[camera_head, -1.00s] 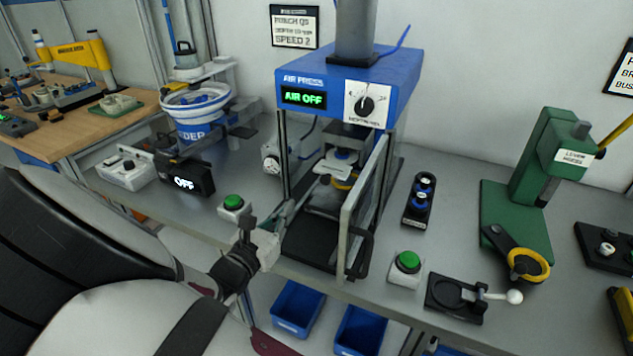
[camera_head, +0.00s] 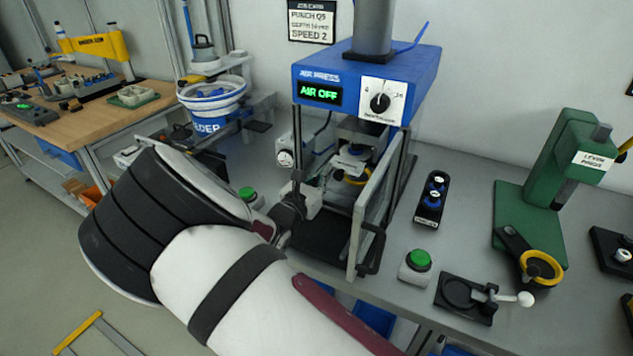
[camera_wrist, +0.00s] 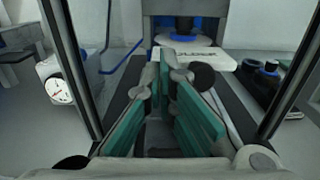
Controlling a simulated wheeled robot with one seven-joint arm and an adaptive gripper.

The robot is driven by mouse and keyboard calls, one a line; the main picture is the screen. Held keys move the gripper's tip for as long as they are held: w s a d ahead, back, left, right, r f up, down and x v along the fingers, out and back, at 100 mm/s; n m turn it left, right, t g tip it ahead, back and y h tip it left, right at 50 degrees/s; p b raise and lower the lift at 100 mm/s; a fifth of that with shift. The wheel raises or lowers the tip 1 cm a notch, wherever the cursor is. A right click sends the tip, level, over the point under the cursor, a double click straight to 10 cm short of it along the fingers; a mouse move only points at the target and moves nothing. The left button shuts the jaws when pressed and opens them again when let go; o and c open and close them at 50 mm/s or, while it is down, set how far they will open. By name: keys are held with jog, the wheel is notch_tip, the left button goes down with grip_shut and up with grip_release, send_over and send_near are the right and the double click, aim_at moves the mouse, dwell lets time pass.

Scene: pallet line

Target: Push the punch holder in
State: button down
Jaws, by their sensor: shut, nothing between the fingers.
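The punch holder (camera_head: 350,163), a white plate with dark lettering, sits inside the blue air press (camera_head: 325,72), below its ram and above a yellow ring. In the wrist view, the punch holder (camera_wrist: 196,58) lies beyond my fingertips, with a blue-rimmed round part above it. My gripper (camera_head: 298,180) is at the front left opening of the press. In the wrist view, my gripper (camera_wrist: 167,72) has green finger pads, is shut and empty, and points in between the frame posts. It looks apart from the holder. How far in the holder sits is unclear.
The press display reads AIR OFF. A clear guard door (camera_head: 368,215) stands open at the press's right. A gauge (camera_head: 285,158) is at its left. Green buttons flank the press, including one at the right (camera_head: 418,260). A green lever press (camera_head: 550,185) stands farther right.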

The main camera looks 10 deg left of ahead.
aim_at(333, 162)
jog(key=shift+w+d, duration=0.1)
jog(key=shift+w, duration=0.1)
jog(key=b+x, duration=0.1)
jog(key=x, duration=0.3)
jog(key=shift+w+d+f+b, duration=0.1)
jog(key=shift+w+f+b, duration=0.05)
jog(key=shift+w+b, duration=0.2)
jog(key=shift+r, duration=0.25)
